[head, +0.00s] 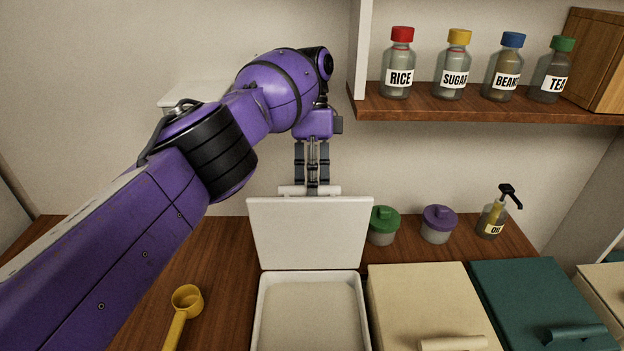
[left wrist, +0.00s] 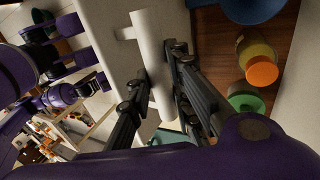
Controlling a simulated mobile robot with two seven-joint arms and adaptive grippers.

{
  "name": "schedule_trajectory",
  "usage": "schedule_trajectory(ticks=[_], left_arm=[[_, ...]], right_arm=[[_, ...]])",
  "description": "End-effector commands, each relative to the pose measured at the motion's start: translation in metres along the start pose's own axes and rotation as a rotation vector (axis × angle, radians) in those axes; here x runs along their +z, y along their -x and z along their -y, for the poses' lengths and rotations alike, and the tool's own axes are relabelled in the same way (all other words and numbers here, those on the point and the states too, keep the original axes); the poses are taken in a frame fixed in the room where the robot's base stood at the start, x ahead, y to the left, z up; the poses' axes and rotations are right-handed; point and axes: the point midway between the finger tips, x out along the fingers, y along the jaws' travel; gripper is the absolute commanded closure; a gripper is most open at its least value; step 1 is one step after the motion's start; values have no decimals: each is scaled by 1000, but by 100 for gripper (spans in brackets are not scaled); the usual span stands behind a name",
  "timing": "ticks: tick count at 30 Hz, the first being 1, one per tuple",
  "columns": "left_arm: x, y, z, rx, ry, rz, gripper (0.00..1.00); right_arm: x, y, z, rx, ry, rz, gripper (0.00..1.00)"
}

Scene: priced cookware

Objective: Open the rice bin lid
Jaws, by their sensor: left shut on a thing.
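The rice bin (head: 261,318) is a white box at the front centre of the counter, with pale contents showing inside. Its white lid (head: 310,234) stands about upright at the bin's back edge, so the bin is open. My left gripper (head: 312,186) is above the lid, shut on the white lid handle (head: 290,190) at its top edge. In the left wrist view the white bar handle (left wrist: 153,45) lies between the fingers of my left gripper (left wrist: 160,68). My right gripper is not in view.
A cream bin (head: 425,300) and a teal bin (head: 535,300), both closed, stand to the right. Behind are a green-lidded jar (head: 383,222), a purple-lidded jar (head: 438,222) and an oil bottle (head: 491,220). A yellow scoop (head: 186,300) lies left. A shelf (head: 480,108) holds labelled jars.

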Motion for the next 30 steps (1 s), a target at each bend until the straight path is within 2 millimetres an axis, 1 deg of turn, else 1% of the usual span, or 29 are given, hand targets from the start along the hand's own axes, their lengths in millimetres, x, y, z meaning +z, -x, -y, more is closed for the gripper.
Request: schedule_trajectory(ticks=[1,21,22,24,26,30], left_arm=[[1,-14,3,19,5,3,100],[0,-16,1,39,3,0,100],[0,-16,1,39,3,0,79],[0,-15,1,39,3,0,70],[0,-14,0,38,3,0,62],[0,-10,-1,35,2,-1,62]], right_arm=[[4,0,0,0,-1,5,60],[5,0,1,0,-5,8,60],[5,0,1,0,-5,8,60],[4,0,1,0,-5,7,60],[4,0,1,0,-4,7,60],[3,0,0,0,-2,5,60]])
